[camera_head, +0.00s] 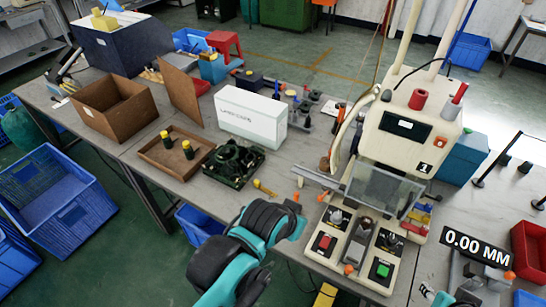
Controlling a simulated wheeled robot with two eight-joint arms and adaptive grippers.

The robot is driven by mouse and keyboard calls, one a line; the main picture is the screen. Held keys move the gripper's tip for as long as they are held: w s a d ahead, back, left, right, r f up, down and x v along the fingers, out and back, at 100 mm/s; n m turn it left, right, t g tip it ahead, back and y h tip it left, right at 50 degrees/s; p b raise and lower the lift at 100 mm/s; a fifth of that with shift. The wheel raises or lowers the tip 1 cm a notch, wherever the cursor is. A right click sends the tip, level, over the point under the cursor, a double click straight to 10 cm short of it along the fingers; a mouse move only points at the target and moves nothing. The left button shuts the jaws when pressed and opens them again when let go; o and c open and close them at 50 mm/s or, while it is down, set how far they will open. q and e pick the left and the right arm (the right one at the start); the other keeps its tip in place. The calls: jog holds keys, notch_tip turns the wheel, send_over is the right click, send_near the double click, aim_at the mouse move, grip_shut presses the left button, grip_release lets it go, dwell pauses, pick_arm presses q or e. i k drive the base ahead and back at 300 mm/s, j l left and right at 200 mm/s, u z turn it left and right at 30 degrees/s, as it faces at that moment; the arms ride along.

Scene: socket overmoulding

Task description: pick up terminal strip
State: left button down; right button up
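My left arm, teal and black, reaches in from the bottom middle and ends beside the front left of the moulding machine (407,136). No gripper fingers can be made out at its end. My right gripper cannot be made out in this view. I cannot pick out the terminal strip with certainty. A slim grey metal bar (316,178) juts out from the left side of the machine, but I cannot tell whether it is a strip or a machine part. A small yellow piece (263,188) lies on the grey table (210,187), just beyond my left arm.
A dark green fixture (233,163), a brown tray (160,165) with two black-and-yellow pieces, a white box (251,115) and an open cardboard box (115,108) crowd the table. The machine base has red (324,242) and green (383,270) buttons. A 0.00 MM readout (477,247) shows lower right.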

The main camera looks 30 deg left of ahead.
aim_at(257, 183)
jog(key=u, duration=1.3)
jog(key=i+j+z, duration=0.2)
jog(key=i+j, duration=0.2)
jog(key=j, duration=0.2)
jog(key=i+j+z, duration=0.1)
jog(key=j, duration=0.25)
jog(key=i+j+z, duration=0.1)
jog(key=j, duration=0.25)
jog(key=i+z, duration=0.1)
jog(key=z, duration=1.15)
